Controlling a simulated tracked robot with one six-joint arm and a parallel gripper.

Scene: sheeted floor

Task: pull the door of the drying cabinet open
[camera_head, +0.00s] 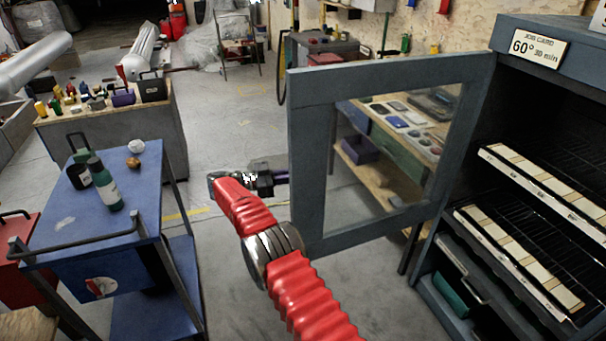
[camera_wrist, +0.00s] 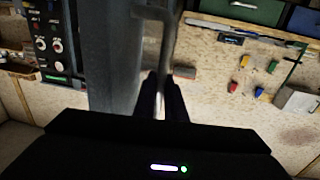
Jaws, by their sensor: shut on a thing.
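The drying cabinet (camera_head: 560,66) stands at the right in the head view, its inside with racks exposed. Its grey framed door (camera_head: 308,150) with a glass pane stands open, swung out to the left from the cabinet front. My gripper (camera_head: 280,179) is at the door's free left edge. In the wrist view my gripper's two dark fingers (camera_wrist: 165,97) are shut on the metal bar handle (camera_wrist: 168,50), beside the grey door frame (camera_wrist: 108,65). The handle is mostly hidden in the head view.
A blue cart (camera_head: 132,219) with bottles stands at the left, near my arm. A workbench (camera_head: 165,130) with small items is behind it. A wooden bench (camera_head: 352,178) shows through the door's pane. Bare floor (camera_head: 240,125) lies between the benches and the door.

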